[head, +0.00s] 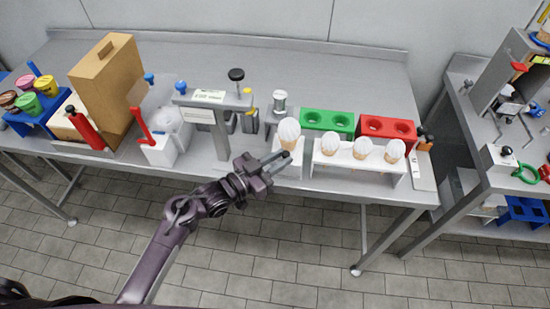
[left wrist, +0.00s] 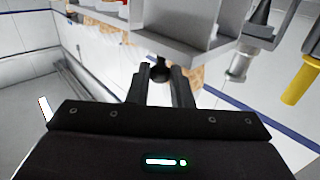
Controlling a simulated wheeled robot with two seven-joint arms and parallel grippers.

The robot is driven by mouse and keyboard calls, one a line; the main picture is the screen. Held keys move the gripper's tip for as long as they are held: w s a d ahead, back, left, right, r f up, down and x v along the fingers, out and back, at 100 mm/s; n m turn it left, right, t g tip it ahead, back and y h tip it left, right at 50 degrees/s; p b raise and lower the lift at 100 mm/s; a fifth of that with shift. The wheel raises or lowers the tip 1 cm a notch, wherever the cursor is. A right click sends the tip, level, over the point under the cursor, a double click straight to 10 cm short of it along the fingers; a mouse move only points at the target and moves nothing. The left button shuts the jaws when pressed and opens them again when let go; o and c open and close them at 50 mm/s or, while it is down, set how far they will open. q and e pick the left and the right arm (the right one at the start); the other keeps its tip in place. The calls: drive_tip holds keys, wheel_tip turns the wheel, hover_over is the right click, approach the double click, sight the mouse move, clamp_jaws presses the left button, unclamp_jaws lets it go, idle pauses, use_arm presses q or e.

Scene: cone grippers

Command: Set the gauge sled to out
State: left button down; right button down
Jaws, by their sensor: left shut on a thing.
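A light grey block (head: 290,170) at the table's front edge, under a cone with a white top (head: 289,130), appears to be the gauge sled; I cannot tell its setting. My left gripper (head: 281,157) reaches in from the left at this block, just below the cone. In the left wrist view, my left gripper (left wrist: 161,80) is shut on a small dark knob (left wrist: 159,70). Grey metal parts (left wrist: 195,35) stand just beyond the knob. The knob is hidden in the head view. My right gripper is not in view.
A grey press post with a label (head: 210,97) stands left of the cone. A white rack (head: 358,172) with 3 cones stands to the right, before a green holder (head: 327,120) and a red holder (head: 388,129). The table's back is clear.

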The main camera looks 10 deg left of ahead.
use_arm(q)
drive_tip(key=c, duration=1.7)
unclamp_jaws()
drive_tip(key=shift+s+d, duration=0.1)
drive_tip(key=shift+d, duration=0.05)
drive_tip(key=o, duration=0.4)
drive_tip(key=shift+d, duration=0.15)
drive_tip(key=b+v, duration=0.2)
drive_tip(key=v, duration=0.5)
drive_tip(key=shift+s+a, duration=0.2)
drive_tip(key=shift+a, duration=0.15)
